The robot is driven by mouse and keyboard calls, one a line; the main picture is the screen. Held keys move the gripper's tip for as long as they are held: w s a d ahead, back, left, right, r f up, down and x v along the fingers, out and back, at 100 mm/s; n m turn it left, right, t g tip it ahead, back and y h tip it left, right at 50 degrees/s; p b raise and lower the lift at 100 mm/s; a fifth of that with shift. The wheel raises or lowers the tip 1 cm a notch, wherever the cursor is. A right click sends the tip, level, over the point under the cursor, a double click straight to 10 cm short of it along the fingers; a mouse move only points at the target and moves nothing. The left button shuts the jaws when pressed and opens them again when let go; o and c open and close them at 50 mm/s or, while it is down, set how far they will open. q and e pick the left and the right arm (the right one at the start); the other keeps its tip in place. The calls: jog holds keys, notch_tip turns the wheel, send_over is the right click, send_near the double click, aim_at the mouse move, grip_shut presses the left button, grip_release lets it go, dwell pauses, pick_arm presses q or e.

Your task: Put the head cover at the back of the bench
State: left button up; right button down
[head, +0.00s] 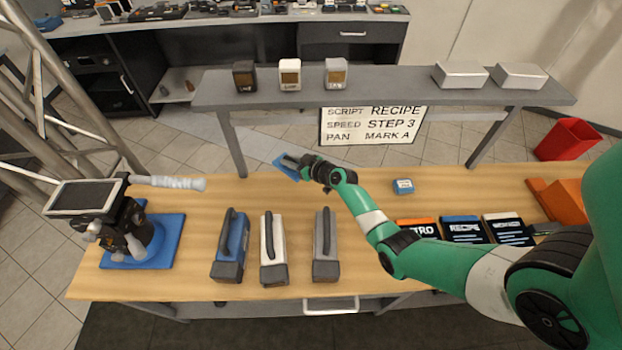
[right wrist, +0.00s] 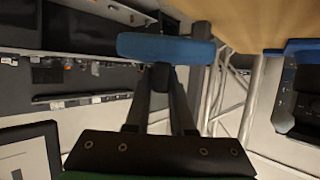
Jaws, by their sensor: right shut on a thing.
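A flat blue piece, which looks to be the head cover (head: 284,169), is in my right gripper (head: 297,164) over the back edge of the wooden bench (head: 300,186). The right arm reaches in from the right across the bench. In the right wrist view the blue piece (right wrist: 165,48) spans across the tips of my fingers, which are closed on a dark knob under it. I cannot tell how high it is above the bench. My left gripper is not in view.
A raised grey shelf (head: 400,92) with small boxes runs behind the bench, with a sign (head: 372,125) under it. A camera (head: 90,205) on a blue base stands at left. Blue (head: 230,250), white (head: 273,255) and grey (head: 326,250) handled cases stand in front.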

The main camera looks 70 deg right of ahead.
jog(key=b, duration=0.2)
send_over(293, 184)
notch_tip(293, 184, down, 5)
jog(key=shift+f, duration=0.1)
jog(key=shift+f+b, duration=1.25)
jog(key=shift+f, duration=0.5)
jog(key=shift+f, duration=0.1)
jog(key=shift+f, duration=0.15)
jog(key=c, duration=0.8)
grip_release()
jog(key=shift+o, duration=0.2)
